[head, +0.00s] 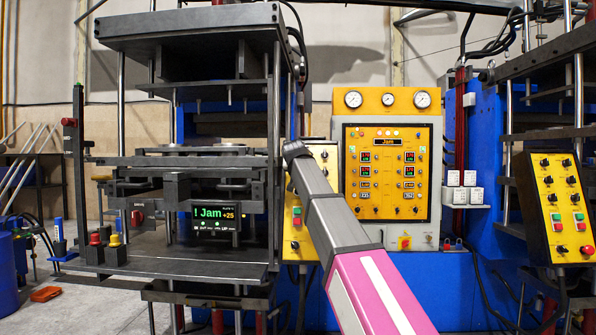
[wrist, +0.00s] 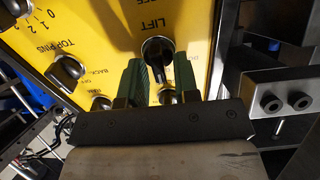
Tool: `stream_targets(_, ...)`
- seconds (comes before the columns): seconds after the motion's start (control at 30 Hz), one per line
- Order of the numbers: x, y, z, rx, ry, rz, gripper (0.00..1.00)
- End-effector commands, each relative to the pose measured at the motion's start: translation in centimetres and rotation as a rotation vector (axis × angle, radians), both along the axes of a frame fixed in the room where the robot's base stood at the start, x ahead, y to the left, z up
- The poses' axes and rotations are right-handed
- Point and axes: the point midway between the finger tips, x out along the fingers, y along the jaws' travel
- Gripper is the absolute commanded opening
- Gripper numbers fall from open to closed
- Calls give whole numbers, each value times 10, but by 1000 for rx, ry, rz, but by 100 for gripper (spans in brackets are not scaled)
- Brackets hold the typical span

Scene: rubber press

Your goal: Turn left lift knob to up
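The lift knob (wrist: 157,49) is a black rotary knob under the word LIFT on a yellow panel (wrist: 105,25) in the wrist view. My gripper (wrist: 161,68) has two green fingers, spread apart, one on each side of the knob's lower part. A gap shows between the fingers and the knob, so it does not look gripped. Which way the knob points is hard to tell. In the head view my arm covers much of the left yellow panel (head: 297,225), and the lift knob and fingertips are hidden there.
A TOP PINS knob (wrist: 67,69) and a smaller knob (wrist: 101,102) sit left of my fingers. A grey metal bracket with bolts (wrist: 285,103) stands close on the right. The press (head: 190,165) with its display (head: 216,217) is left of my arm; a gauge panel (head: 388,170) is right.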

Motion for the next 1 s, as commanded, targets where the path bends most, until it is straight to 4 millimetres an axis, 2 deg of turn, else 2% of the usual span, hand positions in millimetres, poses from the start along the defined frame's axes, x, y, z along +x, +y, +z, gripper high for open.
stream_targets(0.37, 0, -1, 0, 105, -4, -38, 5)
stream_targets(1.0, -1, -6, -1, 584, -21, -213, 5)
